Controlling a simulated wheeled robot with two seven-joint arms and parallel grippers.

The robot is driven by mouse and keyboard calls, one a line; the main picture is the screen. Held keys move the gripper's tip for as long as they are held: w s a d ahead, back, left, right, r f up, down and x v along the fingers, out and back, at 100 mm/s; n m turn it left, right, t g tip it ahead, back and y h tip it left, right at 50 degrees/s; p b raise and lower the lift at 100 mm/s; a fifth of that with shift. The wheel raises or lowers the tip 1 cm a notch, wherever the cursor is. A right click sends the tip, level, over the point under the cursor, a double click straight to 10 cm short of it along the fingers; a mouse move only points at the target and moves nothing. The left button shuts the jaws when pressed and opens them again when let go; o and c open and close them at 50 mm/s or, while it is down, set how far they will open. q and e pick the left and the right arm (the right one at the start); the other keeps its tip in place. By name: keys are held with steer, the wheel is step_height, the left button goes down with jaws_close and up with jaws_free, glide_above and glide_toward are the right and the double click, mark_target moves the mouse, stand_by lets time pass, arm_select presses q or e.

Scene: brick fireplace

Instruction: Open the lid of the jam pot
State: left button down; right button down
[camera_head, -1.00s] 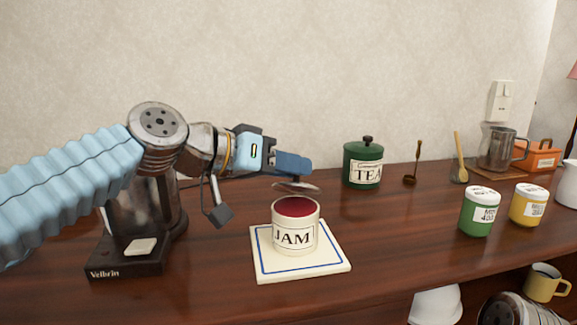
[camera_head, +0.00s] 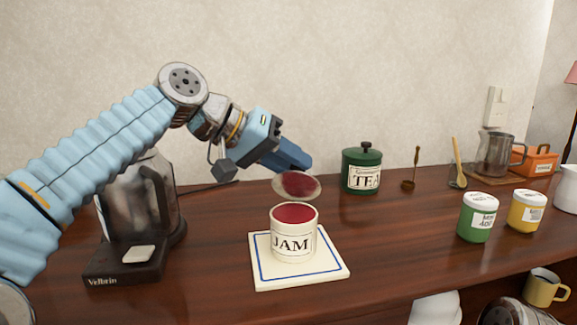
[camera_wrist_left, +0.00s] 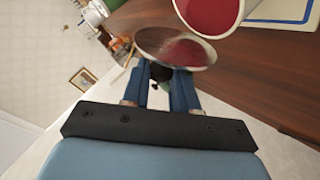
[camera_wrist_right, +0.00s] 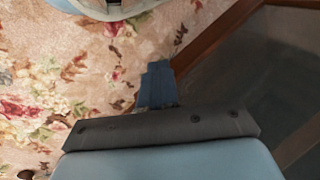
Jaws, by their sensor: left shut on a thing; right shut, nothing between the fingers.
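The cream jam pot (camera_head: 294,243) stands upright on a white tile with a blue border (camera_head: 262,272), and its red jam shows at the open top. The pot's rim also shows in the left wrist view (camera_wrist_left: 212,12). My left gripper (camera_head: 305,166) is shut on the round lid (camera_head: 297,187) and holds it tilted above and behind the pot, apart from it. The lid's underside, with a red tint, also shows in the left wrist view (camera_wrist_left: 172,47). My right gripper (camera_wrist_right: 157,84) is shut and empty over a flowered carpet, out of the head view.
A coffee maker (camera_head: 125,270) stands at the left under my left arm. A green tea canister (camera_head: 361,158) is behind right. Green (camera_head: 478,222) and yellow (camera_head: 526,215) jars stand at the right. The counter right of the tile is clear.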

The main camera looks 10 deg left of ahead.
arm_select(q)
steer(key=shift+w+n+g+y, duration=0.3)
steer(key=shift+w+n+g, duration=0.2)
steer(key=shift+w+g, duration=0.35)
